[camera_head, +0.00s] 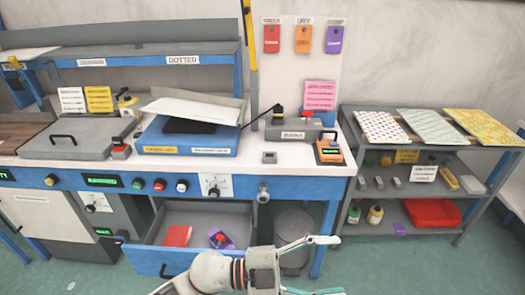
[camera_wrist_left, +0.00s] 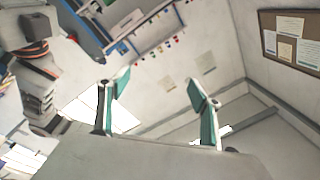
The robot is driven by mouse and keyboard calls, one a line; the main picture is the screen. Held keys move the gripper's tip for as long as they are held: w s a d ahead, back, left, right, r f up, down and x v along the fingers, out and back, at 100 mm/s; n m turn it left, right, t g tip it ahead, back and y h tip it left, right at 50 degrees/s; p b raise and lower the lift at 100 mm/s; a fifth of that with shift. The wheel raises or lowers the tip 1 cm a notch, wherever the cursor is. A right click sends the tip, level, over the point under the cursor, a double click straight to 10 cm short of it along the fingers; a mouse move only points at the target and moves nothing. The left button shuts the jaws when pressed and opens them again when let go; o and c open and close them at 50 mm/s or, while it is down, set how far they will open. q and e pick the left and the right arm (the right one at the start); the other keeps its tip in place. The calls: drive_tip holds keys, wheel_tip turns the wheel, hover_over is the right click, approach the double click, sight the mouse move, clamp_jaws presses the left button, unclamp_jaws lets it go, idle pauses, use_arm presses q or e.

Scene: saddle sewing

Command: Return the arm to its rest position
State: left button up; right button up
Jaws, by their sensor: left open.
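My left gripper (camera_head: 328,266) shows at the bottom middle of the head view, in front of the workbench and to the right of the open drawer. Its fingers are spread apart and nothing is between them. In the left wrist view both fingers (camera_wrist_left: 160,100) are apart and empty, with the wall and ceiling area beyond them. My right gripper is not in either view.
The bench drawer (camera_head: 150,260) is pulled open, with a red item (camera_head: 177,236) and a purple item (camera_head: 221,239) inside. A grey bin (camera_head: 293,232) stands behind my gripper. A shelf unit (camera_head: 350,228) stands at the right. Open floor (camera_head: 400,270) lies in front of it.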

use_arm(q)
drive_tip(key=w+a+f+n+t+y+b, duration=0.1)
drive_tip(key=w+a+f+n+t+y, duration=0.35)
drive_tip(key=a+n+t, duration=0.4)
drive_tip(key=w+a+f+n+t+y, duration=0.4)
drive_tip(key=a+f+n+t, duration=0.1)
drive_tip(key=a+n+t, duration=0.3)
drive_tip(key=s+a+f+n+g+y, duration=0.2)
drive_tip(key=s+a+f+g+y, duration=0.1)
drive_tip(key=s+a+f, duration=0.3)
drive_tip(key=s+a+f+n+g+y+b, duration=0.1)
drive_tip(key=s+a+f+n+g+y, duration=0.2)
drive_tip(key=a+f, duration=0.8)
drive_tip(key=s+f+y, duration=0.2)
drive_tip(key=s+f, duration=0.2)
drive_tip(key=shift+a+n, duration=0.2)
drive_tip(key=shift+n, duration=0.15)
